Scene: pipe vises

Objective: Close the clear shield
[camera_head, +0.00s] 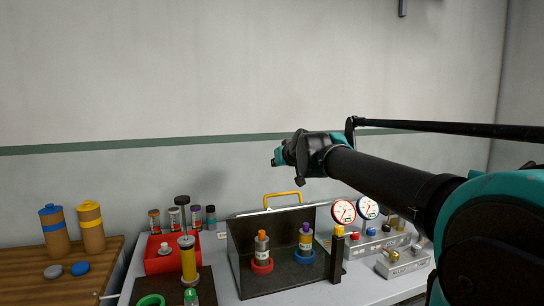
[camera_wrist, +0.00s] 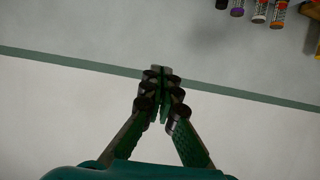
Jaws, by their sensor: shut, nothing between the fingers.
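A dark open-fronted box (camera_head: 238,262) stands on the bench. A yellow handle (camera_head: 283,195) stands up above its top back edge, with a thin pale bar below it. The clear shield itself is hard to make out; the handle and bar appear to belong to it, raised at the back. Two capped bottles, one orange (camera_head: 262,242) and one purple (camera_head: 305,236), stand in red and blue rings inside the box. My gripper (camera_head: 278,157) is in the air above the handle, apart from it. In the wrist view my gripper (camera_wrist: 162,75) has its fingers together and empty, facing the wall.
A plunger with a yellow body (camera_head: 188,262) and a red tray (camera_head: 158,262) stand left of the box. Two gauges (camera_head: 343,211) and a dark post (camera_head: 336,258) are at its right. Several small vials (camera_head: 196,216) stand behind.

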